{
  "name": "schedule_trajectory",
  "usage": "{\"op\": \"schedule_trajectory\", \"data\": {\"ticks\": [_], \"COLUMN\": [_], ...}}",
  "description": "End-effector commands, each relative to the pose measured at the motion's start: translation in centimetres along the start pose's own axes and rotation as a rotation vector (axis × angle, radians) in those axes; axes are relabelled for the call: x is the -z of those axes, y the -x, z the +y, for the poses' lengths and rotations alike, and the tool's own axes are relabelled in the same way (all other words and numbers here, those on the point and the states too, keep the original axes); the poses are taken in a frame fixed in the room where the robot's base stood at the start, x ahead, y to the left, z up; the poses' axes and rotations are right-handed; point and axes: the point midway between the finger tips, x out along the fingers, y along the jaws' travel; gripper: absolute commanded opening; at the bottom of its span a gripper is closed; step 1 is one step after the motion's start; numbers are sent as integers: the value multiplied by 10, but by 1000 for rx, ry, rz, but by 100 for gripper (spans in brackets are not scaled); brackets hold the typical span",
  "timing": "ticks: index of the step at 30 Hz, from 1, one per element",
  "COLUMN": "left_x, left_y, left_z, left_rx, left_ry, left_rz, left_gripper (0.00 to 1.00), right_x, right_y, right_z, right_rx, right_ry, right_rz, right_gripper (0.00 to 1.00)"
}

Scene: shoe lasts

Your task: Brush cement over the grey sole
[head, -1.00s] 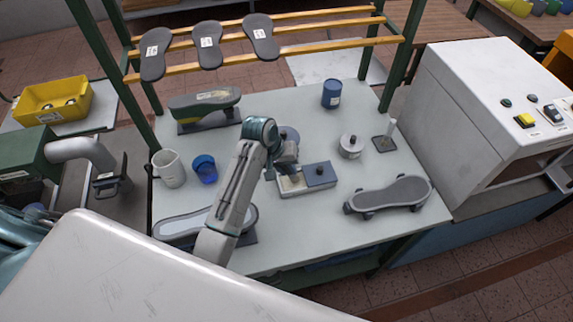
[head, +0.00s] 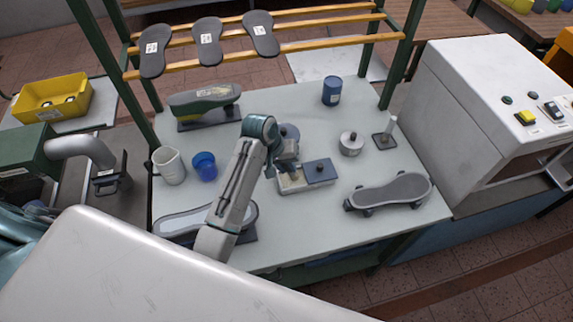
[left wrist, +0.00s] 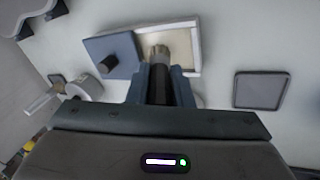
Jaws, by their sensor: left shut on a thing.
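My left gripper (head: 284,163) is shut on a brush with a dark handle (left wrist: 158,88) and a metal ferrule (left wrist: 160,54). The brush end is over or in the open, cream-coloured side of a shallow cement tray (head: 290,188); its bristles are hidden. The tray also shows in the left wrist view (left wrist: 196,40), with a blue lid (head: 320,172) beside the opening. Another form with a pale grey face (head: 184,222) lies at the front left, partly behind my left arm. My right gripper is not in view.
A mug (head: 169,166) and a blue cup (head: 204,166) stand left. A last (head: 205,103) lies at the back left. A blue can (head: 332,92), a lidded pot (head: 351,144) and a small stand (head: 385,138) are right of the arm. A white machine (head: 480,110) bounds the right.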

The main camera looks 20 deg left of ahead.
Motion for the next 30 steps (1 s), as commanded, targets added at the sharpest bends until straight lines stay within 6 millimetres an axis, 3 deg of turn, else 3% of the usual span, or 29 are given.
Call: {"op": "schedule_trajectory", "data": {"ticks": [30], "left_x": [-1], "left_y": [-6], "left_z": [-2], "left_rx": [0], "left_ry": [0], "left_rz": [-1], "left_gripper": [0], "right_x": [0], "right_y": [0], "right_z": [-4], "right_rx": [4], "right_ry": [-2], "right_rz": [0], "right_gripper": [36]}}
